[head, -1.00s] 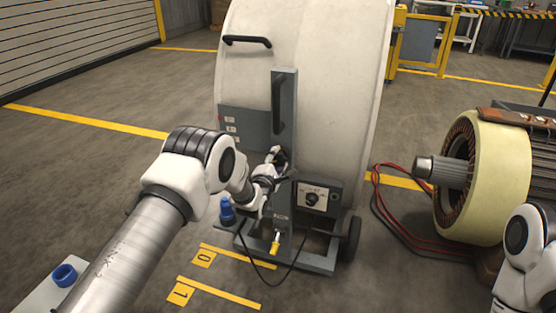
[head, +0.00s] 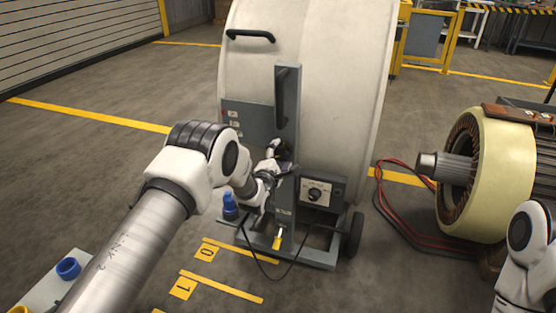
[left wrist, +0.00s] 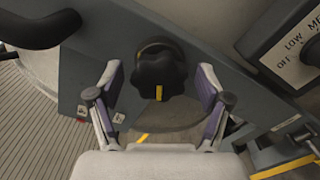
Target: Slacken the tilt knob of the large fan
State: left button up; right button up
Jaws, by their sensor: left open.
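The large fan (head: 305,95) has a big pale round housing on a grey wheeled stand. Its tilt knob (left wrist: 160,76), black and lobed with a yellow mark, is on the grey upright in the left wrist view. The yellow mark points down in that picture. My left gripper (left wrist: 160,84) is open, with one finger on each side of the knob and a visible gap on both sides. In the head view my left gripper (head: 281,158) is at the upright and hides the knob. My right gripper is out of view.
A speed control box (head: 324,190) with a black dial sits right of the upright. A black handle (left wrist: 40,27) is left of the knob in the wrist view. Cables (head: 405,215) and a motor (head: 480,180) are to the right.

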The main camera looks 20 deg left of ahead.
pick_arm(q)
jog(key=s, duration=1.1)
jog(key=shift+s+a, duration=0.2)
jog(key=shift+s, duration=0.15)
jog(key=s+a+f+m+g, duration=0.1)
jog(key=s+f+m+g, duration=0.6)
jog(key=s+f, duration=1.4)
jog(key=s+f+m+g, duration=0.3)
jog(key=s+m+g, duration=0.95)
jog(key=s, duration=1.05)
notch_tip(320, 180, up, 26)
jog(key=m+t+p, duration=0.1)
jog(key=m+p, duration=0.2)
jog(key=p, duration=2.2)
jog(key=shift+w+f+y+p, duration=0.2)
jog(key=shift+y+p, duration=0.1)
jog(key=shift+p, duration=0.1)
